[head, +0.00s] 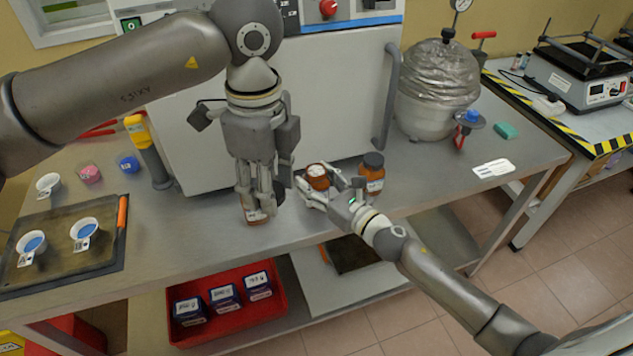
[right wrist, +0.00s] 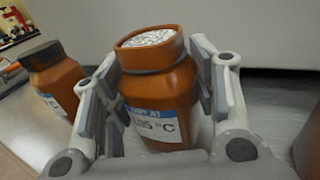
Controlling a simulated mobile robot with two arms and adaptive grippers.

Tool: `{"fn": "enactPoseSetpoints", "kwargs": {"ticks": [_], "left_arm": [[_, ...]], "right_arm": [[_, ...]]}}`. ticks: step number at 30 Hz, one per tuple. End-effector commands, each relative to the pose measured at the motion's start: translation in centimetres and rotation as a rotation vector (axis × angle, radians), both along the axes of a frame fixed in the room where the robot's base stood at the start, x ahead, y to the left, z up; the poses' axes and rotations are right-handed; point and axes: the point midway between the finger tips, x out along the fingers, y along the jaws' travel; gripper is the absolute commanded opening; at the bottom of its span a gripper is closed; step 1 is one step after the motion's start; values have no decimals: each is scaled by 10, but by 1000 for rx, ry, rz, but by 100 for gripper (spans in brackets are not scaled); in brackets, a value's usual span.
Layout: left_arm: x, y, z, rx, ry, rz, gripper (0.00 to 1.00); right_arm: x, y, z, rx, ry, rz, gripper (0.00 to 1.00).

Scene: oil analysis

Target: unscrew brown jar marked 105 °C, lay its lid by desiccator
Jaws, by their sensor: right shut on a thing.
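The brown jar marked 105 °C (right wrist: 160,105) stands open in the right wrist view, with white grains showing at its mouth and no lid on it. My right gripper (right wrist: 158,110) is shut around its body; the jar also shows in the head view (head: 317,175). My left gripper (head: 258,195) points down just left of it, over another brown jar (head: 256,214). The left fingertips overlap that jar, and I cannot tell whether they hold anything. I cannot make out the lid. The desiccator (head: 437,100), a domed vessel with a gauge, stands at the bench's right.
A dark-capped brown jar (head: 372,174) stands right of the held one, close to my right gripper. The oven (head: 345,110) rises behind. A white label card (head: 493,168) and a green block (head: 505,130) lie near the desiccator. Bare bench lies between jars and card.

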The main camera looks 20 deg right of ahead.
Motion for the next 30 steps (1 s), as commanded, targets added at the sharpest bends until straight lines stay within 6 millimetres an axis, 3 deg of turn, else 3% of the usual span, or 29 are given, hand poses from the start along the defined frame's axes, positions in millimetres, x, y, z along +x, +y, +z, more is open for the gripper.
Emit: {"fn": "enactPoseSetpoints", "kwargs": {"ticks": [7,8,12,25,30], "left_arm": [[0,0,-4,0,0,0,12],[0,0,-4,0,0,0,12],[0,0,-3,0,0,0,12],[0,0,2,0,0,0,12],[0,0,-5,0,0,0,12]], "right_arm": [[0,0,-3,0,-1,0,0],[0,0,-4,-1,0,0,54],[0,0,-2,-1,0,-1,72],[0,0,2,-1,0,-1,74],[-18,-9,-3,-3,3,-1,74]]}}
